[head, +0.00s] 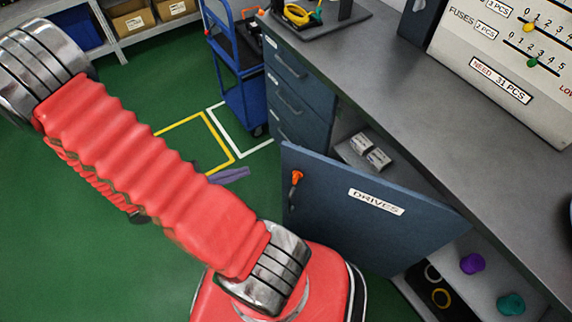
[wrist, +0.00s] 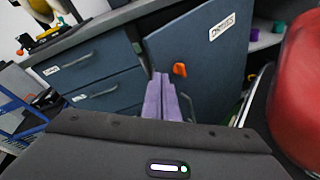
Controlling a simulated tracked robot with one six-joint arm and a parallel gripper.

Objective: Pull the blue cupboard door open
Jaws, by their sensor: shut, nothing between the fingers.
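The blue cupboard door (head: 350,215), labelled DRIVES, stands open at an angle from the grey bench, with the cupboard's inside showing behind it. Its orange handle (head: 295,182) is near the door's free left edge. In the wrist view the door (wrist: 205,60) is at the upper right, and the orange handle (wrist: 180,70) shows just right of my fingers. My gripper (wrist: 160,95) has purple fingers closed together with nothing between them. In the head view my gripper (head: 230,175) shows left of the door's edge, apart from the handle, partly hidden by my red arm.
Blue drawers (head: 298,85) sit left of the open cupboard. Inside are small white boxes (head: 370,150), a purple item (head: 472,263) and a teal item (head: 511,303). A blue trolley (head: 240,80) stands by the drawers. Green floor (head: 60,240) is clear at the left.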

